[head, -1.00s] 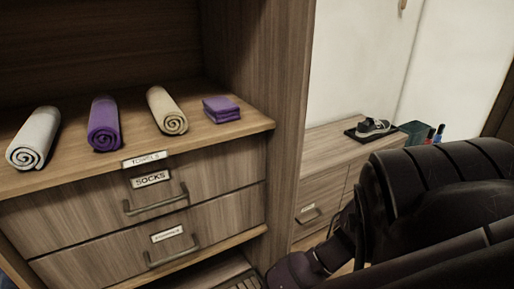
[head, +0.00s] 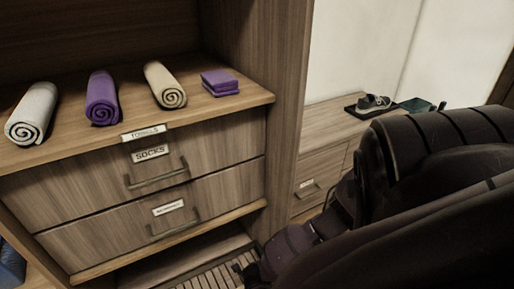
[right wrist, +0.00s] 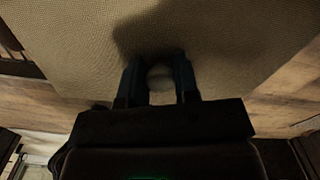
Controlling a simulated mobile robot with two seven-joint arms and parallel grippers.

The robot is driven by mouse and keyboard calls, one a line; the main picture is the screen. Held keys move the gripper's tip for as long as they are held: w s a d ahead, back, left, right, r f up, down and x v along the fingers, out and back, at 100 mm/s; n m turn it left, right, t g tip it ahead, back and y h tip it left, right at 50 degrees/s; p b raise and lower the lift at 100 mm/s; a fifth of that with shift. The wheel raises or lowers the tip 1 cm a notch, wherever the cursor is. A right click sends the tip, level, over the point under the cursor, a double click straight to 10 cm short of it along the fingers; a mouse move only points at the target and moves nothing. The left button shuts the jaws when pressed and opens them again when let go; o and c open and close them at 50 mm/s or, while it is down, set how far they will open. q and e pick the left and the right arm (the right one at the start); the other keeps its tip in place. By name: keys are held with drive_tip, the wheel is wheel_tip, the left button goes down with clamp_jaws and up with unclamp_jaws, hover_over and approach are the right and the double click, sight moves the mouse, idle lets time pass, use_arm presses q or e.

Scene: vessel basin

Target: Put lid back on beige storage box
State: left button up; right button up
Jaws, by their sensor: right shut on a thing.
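In the right wrist view, a beige woven panel (right wrist: 220,50), which looks like the lid, fills the upper part of the picture. A small rounded knob (right wrist: 160,76) on it sits between the fingers of my right gripper (right wrist: 160,82), which is shut on it. A dark shadow falls on the panel above the fingers. In the head view my dark right arm crosses the lower right, and neither the lid nor the beige storage box can be made out. My left gripper is in neither view.
Rolled towels (head: 102,98) and a folded purple cloth (head: 220,82) lie on the cabinet top. Below are shut drawers (head: 85,191) and a slatted shelf (head: 212,278). A shoe (head: 372,102) sits on a farther low cabinet. A blue object (head: 10,265) shows lower left.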

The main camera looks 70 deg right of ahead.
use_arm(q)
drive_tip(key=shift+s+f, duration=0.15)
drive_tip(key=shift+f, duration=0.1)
use_arm(e)
drive_tip(key=shift+s+a+f, duration=0.25)
drive_tip(key=shift+s+f, duration=0.2)
drive_tip(key=shift+s, duration=0.1)
drive_tip(key=o, duration=0.8)
drive_tip(key=shift+c, duration=0.8)
drive_tip(key=shift+s, duration=0.1)
drive_tip(key=shift+o, duration=0.2)
drive_tip(key=shift+r+p, duration=0.5)
drive_tip(key=shift+o, duration=1.3)
drive_tip(key=shift+w+r, duration=0.2)
drive_tip(key=shift+w, duration=0.05)
drive_tip(key=shift+w+d+r+p, duration=0.1)
drive_tip(key=shift+w+r+p, duration=0.05)
drive_tip(key=shift+r+p, duration=0.5)
drive_tip(key=shift+w+d+r+p, duration=0.15)
drive_tip(key=shift+r+p, duration=0.3)
drive_tip(key=shift+r, duration=0.4)
drive_tip(key=shift+a+r+p, duration=0.1)
drive_tip(key=shift+r+p, duration=0.75)
drive_tip(key=shift+r, duration=0.55)
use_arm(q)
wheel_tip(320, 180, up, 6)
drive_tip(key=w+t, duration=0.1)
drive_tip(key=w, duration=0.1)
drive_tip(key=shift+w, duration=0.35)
